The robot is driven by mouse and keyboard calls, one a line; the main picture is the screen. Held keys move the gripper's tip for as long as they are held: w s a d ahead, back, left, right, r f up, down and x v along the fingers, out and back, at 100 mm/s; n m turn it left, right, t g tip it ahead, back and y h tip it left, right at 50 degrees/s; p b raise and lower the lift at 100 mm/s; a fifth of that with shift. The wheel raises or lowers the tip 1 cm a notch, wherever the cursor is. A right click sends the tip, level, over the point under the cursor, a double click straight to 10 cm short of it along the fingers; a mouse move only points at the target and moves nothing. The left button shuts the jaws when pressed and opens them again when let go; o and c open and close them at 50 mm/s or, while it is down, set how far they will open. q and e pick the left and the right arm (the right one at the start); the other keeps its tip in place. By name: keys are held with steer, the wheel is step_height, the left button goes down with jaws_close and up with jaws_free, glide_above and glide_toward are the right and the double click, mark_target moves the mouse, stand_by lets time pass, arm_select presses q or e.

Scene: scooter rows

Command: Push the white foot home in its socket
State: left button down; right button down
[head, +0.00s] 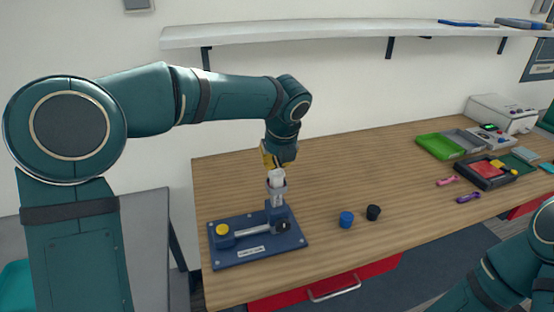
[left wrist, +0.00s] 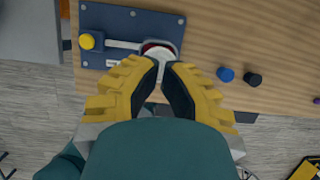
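The white foot (head: 276,177) stands upright above the blue fixture (head: 235,256), its lower part inside a pale reddish collar (head: 269,187). In the left wrist view the foot's white top (left wrist: 160,52) shows beside a dark red rim (left wrist: 147,45). My left gripper (head: 279,163), with yellow and dark fingers, points down from above. Its fingertips (left wrist: 165,64) are close together with the foot between them, and it looks shut on the foot. How deep the foot sits in the socket is hidden.
The fixture carries a yellow knob (head: 223,230) and a grey rod (head: 252,230). A blue cap (head: 346,219) and a black cap (head: 373,212) stand to its right. Trays, including a green one (head: 440,147), lie farther right. A shelf (head: 340,35) hangs above the table.

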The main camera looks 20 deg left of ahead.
mark_target(277, 173)
arm_select(q)
steer(key=shift+f+b, duration=0.6)
steer(key=shift+f, duration=1.1)
stand_by(0.5)
steer(key=shift+r+p, duration=0.35)
step_height(277, 173, up, 4)
steer(key=p, duration=0.4)
steer(key=shift+r+p, duration=0.25)
steer(key=shift+p, duration=0.1)
steer(key=shift+r+p, duration=1.05)
steer(key=shift+p, duration=0.05)
steer(key=shift+f, duration=0.1)
